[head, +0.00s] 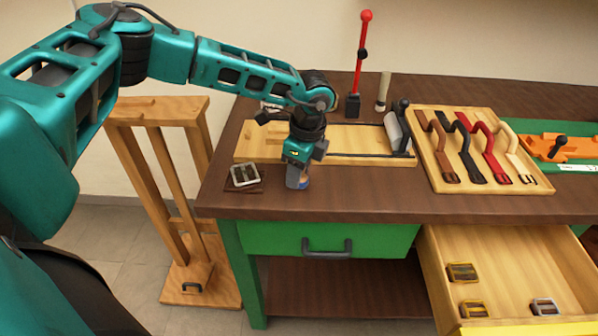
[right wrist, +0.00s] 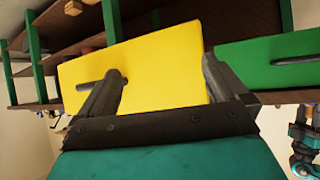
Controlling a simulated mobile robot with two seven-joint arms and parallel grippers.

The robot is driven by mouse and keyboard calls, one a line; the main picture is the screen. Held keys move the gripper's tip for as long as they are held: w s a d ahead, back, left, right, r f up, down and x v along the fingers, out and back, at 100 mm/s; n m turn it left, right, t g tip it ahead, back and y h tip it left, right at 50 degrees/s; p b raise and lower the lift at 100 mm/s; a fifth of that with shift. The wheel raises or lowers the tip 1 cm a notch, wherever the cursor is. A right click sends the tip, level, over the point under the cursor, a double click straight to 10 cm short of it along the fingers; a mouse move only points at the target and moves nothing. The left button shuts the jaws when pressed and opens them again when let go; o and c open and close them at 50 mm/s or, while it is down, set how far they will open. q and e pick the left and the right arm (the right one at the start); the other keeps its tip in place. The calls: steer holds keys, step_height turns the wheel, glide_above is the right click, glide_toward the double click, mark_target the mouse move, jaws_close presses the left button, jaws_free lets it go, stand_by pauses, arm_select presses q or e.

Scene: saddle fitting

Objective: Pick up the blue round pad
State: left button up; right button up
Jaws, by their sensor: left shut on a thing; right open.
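My left gripper (head: 298,184) points down at the front edge of the brown bench top, just right of a small square metal buckle. It is shut on a small blue thing (head: 303,183), which looks like the blue round pad. The fingers hide most of it, and I cannot tell whether it touches the bench. My right gripper (right wrist: 163,66) is open and empty in the right wrist view, with a yellow drawer front (right wrist: 150,75) beyond its fingers. The right gripper does not show in the head view.
Behind the left gripper is a wooden board (head: 262,142) with a roller. A rack of straps (head: 432,120) and a red-topped rod (head: 362,60) stand nearby. An open drawer (head: 500,262) holds several buckles. A wooden stand (head: 165,190) is at left.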

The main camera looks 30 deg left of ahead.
arm_select(q)
step_height(320, 180, up, 20)
stand_by(0.4)
